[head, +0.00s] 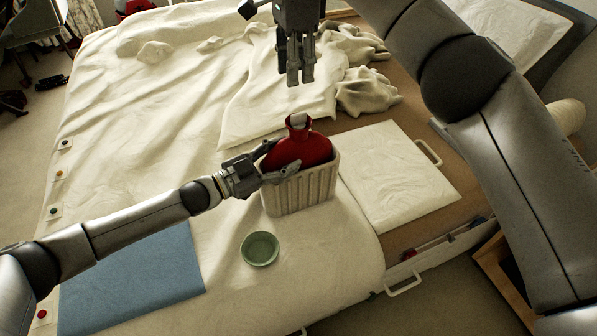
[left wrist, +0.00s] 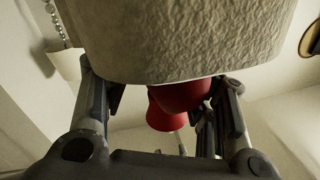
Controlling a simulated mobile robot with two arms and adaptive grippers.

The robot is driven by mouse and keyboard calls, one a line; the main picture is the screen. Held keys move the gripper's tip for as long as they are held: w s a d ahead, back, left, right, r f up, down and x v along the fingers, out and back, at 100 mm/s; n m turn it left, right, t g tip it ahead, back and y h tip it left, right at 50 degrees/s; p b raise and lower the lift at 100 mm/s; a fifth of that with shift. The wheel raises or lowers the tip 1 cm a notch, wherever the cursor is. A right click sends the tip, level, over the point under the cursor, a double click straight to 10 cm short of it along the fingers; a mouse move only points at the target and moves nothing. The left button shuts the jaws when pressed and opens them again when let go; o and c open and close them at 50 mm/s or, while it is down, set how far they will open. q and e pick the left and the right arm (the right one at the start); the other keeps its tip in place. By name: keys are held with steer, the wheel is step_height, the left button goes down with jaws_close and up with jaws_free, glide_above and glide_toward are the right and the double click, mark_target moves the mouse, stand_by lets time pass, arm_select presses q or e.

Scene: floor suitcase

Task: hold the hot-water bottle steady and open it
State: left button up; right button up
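The red hot-water bottle (head: 299,150) stands upright in a cream ribbed container (head: 303,194) on the bed. A pale stopper (head: 298,119) sits in its neck. My left gripper (head: 270,163) is at the bottle's left side, above the container rim, with its fingers spread around the bottle's edge. In the left wrist view the bottle (left wrist: 166,118) shows between the fingers, with a gap on one side; the container wall (left wrist: 180,40) hides part of it. My right gripper (head: 300,84) hangs above the bottle, pointing down, apart from the stopper.
A small green dish (head: 260,249) lies in front of the container. A blue cloth (head: 130,280) lies at front left. A folded white cloth (head: 395,175) lies to the right, beside an open suitcase edge with handles (head: 403,285). Rumpled cloth (head: 365,92) lies behind.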

arm_select(q)
jaws_close()
